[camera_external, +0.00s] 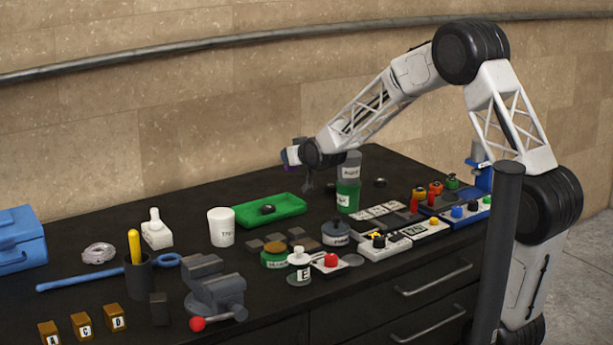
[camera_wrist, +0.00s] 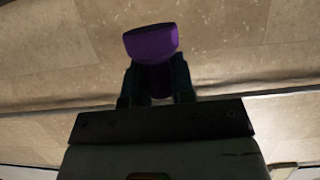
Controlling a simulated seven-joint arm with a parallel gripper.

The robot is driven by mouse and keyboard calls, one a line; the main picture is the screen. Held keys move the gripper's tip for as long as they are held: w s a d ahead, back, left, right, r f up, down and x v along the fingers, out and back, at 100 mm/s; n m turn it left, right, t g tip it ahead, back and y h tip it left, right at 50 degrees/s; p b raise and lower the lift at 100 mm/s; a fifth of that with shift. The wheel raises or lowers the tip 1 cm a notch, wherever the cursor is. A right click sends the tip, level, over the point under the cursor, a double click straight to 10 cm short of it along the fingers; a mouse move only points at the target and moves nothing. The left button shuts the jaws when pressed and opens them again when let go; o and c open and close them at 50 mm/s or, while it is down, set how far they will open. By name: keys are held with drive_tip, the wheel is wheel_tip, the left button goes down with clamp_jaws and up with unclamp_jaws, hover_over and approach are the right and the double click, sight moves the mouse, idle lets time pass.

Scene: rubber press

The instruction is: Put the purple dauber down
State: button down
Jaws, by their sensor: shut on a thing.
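The purple dauber (camera_wrist: 152,42) is held between the two fingers of my gripper (camera_wrist: 157,85) in the wrist view, with its wide purple end beyond the fingertips. In the external view, my gripper (camera_external: 291,156) is at the end of the arm, raised above the black bench. Only a small dark purple patch of the dauber shows there, so its tilt is hard to tell. The gripper is above and behind the green tray (camera_external: 285,217), apart from the bench top. The wrist view shows mostly the stone wall behind the dauber.
A green jar (camera_external: 347,196) with a grey jar on top stands right of the tray. A white cup (camera_external: 221,227) stands left of it. Several ink pads, stampers and coloured-knob blocks crowd the right and front. A vise (camera_external: 215,287) is in front.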

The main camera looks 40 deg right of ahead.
drive_tip(key=shift+s, duration=0.1)
drive_tip(key=shift+s+r, duration=0.2)
drive_tip(key=shift+s, duration=0.35)
drive_tip(key=s+f+y, duration=0.1)
drive_tip(key=s+f, duration=0.2)
drive_tip(key=s, duration=1.3)
drive_tip(key=s+a+f+n, duration=0.1)
drive_tip(key=s+f, duration=0.2)
drive_tip(key=s, duration=1.3)
drive_tip(key=s+a+f+n+y, duration=0.1)
drive_tip(key=s+f, duration=0.2)
drive_tip(key=s, duration=1.4)
drive_tip(key=shift+a+f+y, duration=0.2)
drive_tip(key=shift+f+y, duration=0.1)
drive_tip(key=shift+w, duration=0.3)
drive_tip(key=shift+w+a+f, duration=0.15)
drive_tip(key=shift+w+f, duration=0.05)
drive_tip(key=shift+w, duration=2.1)
drive_tip(key=shift+w+a+f, duration=0.2)
drive_tip(key=shift+w+f, duration=0.05)
drive_tip(key=shift+w, duration=2)
drive_tip(key=shift+w+a+f, duration=0.15)
drive_tip(key=shift+w+f, duration=0.05)
drive_tip(key=shift+w, duration=2.1)
drive_tip(key=shift+w, duration=0.1)
